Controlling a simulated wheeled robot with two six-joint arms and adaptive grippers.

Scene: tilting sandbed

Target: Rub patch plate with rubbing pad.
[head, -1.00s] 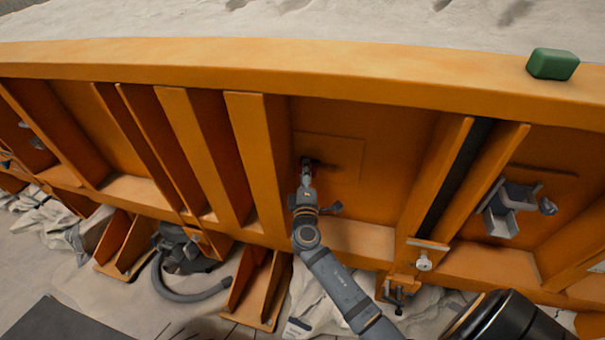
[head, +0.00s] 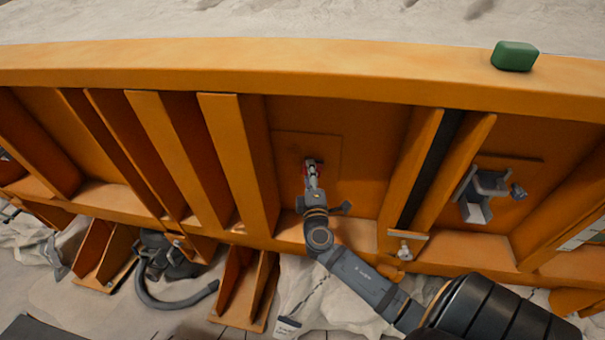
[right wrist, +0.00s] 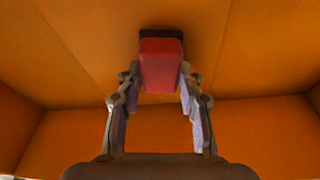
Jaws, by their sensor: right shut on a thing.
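The patch plate (head: 326,152) is a thin orange rectangle on the orange wall panel, in the middle of the head view. My right gripper (head: 312,178) reaches up to it from below and is shut on the rubbing pad. In the right wrist view the pad (right wrist: 160,62) is a red block with a dark far end, held between both fingers of the right gripper (right wrist: 159,80). The dark end is at or very near the orange surface; I cannot tell whether it touches. The gripper hides part of the plate. My left gripper is out of view.
A green block (head: 515,56) rests on the orange top rim (head: 380,75). Upright ribs (head: 234,155) stand on both sides of the plate. A grey bracket (head: 480,195) is on the panel to the right. A dark hose (head: 180,301) lies below left.

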